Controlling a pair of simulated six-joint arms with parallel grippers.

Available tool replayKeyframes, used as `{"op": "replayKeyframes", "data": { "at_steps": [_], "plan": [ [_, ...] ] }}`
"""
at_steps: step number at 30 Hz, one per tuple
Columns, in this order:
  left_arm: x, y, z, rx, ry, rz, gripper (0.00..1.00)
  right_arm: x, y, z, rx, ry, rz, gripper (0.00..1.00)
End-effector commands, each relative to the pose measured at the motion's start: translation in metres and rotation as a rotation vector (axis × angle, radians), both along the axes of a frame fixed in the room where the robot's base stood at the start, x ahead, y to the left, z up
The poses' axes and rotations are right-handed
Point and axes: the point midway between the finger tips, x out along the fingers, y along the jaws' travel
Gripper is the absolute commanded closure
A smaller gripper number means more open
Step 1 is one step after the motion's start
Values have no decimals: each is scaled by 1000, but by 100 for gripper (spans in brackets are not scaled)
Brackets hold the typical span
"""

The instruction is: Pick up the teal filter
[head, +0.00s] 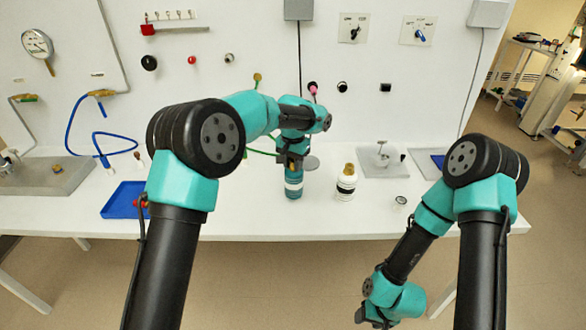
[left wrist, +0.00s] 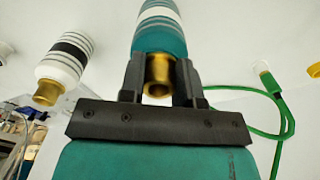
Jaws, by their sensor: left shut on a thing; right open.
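The teal filter (head: 293,184) is a teal cylinder with a white band, upright at the middle of the white bench in the head view. It also shows in the left wrist view (left wrist: 162,35), with a brass fitting at its near end. My left gripper (head: 291,160) is over its top and shut on it; the wrist view shows the two fingers (left wrist: 160,80) on either side of the brass fitting. I cannot tell whether the filter's base touches the bench. My right gripper (head: 375,318) hangs low in front of the bench, open and apart from the filter.
A white filter with dark bands and a brass top (head: 346,183) stands just right of the teal one. A blue tray (head: 122,200) lies at left. A grey plate (head: 384,165) is at right. A green hose (left wrist: 285,120) runs beside the gripper. The bench front between them is clear.

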Motion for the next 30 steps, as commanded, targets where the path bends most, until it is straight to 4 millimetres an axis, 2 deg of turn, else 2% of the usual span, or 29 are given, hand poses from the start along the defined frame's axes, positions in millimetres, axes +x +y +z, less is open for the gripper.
{"op": "replayKeyframes", "data": {
  "at_steps": [4,14,27,30],
  "plan": [
    [0,0,16,0,-1,0,100,0,0,0,0,0,0,48],
    [-34,0,18,0,1,-2,100,0,0,0,0,0,0,48],
    [-125,-1,26,0,1,-3,100,0,0,0,0,0,0,48],
    [-141,0,27,1,2,-1,100,0,0,0,0,0,0,48]
  ]
}}
